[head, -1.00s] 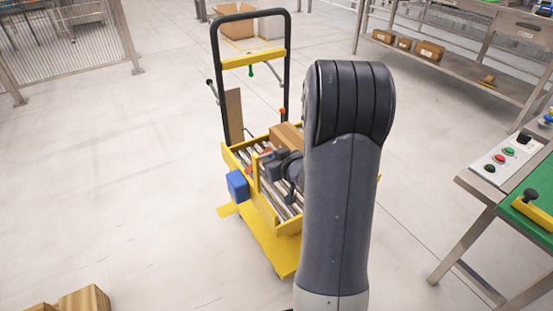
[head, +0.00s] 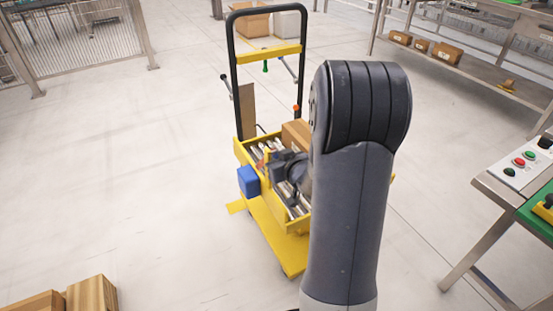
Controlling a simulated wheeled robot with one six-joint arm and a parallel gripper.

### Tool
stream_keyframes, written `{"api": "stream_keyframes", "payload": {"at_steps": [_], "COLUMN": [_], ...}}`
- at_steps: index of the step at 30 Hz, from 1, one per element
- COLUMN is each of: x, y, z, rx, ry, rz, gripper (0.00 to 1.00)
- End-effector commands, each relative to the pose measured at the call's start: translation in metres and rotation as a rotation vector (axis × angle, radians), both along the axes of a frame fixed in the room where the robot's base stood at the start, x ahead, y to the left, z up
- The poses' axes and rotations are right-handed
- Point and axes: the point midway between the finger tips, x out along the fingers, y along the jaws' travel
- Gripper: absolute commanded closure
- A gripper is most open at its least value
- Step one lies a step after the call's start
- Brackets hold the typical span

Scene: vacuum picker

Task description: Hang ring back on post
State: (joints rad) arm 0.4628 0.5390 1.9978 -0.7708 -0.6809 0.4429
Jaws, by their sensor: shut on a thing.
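My gripper (head: 279,163) is small and dark, low over the roller bed of the yellow cart (head: 262,207), partly hidden behind my arm. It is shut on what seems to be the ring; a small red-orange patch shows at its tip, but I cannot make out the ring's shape. A yellow upright piece stands by the gripper at the cart's left side. I cannot tell whether this is the post, or whether the ring touches it.
A blue box (head: 249,181) is on the cart's left side, and a brown carton (head: 296,134) lies on its rollers. The cart's black handle frame (head: 234,75) rises behind. A control panel (head: 519,164) is at right, wooden boxes (head: 90,296) at lower left. Floor left is clear.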

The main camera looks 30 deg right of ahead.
Motion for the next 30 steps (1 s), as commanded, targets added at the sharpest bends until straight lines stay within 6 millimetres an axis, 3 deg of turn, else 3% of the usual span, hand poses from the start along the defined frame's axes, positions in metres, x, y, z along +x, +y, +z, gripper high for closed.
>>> {"api": "stream_keyframes", "payload": {"at_steps": [4, 5, 14, 30], "x": [-0.0008, -0.0008, -0.0011, -0.0016], "y": [0.0023, 0.0023, 0.0033, 0.0056], "z": [-0.0023, -0.0023, -0.0029, -0.0039], "rx": [0.001, 0.001, 0.001, 0.002], "ry": [0.005, 0.005, 0.006, 0.008], "rz": [0.005, 0.005, 0.008, 0.013], "gripper": [1.00, 0.83, 0.59, 0.63]}}
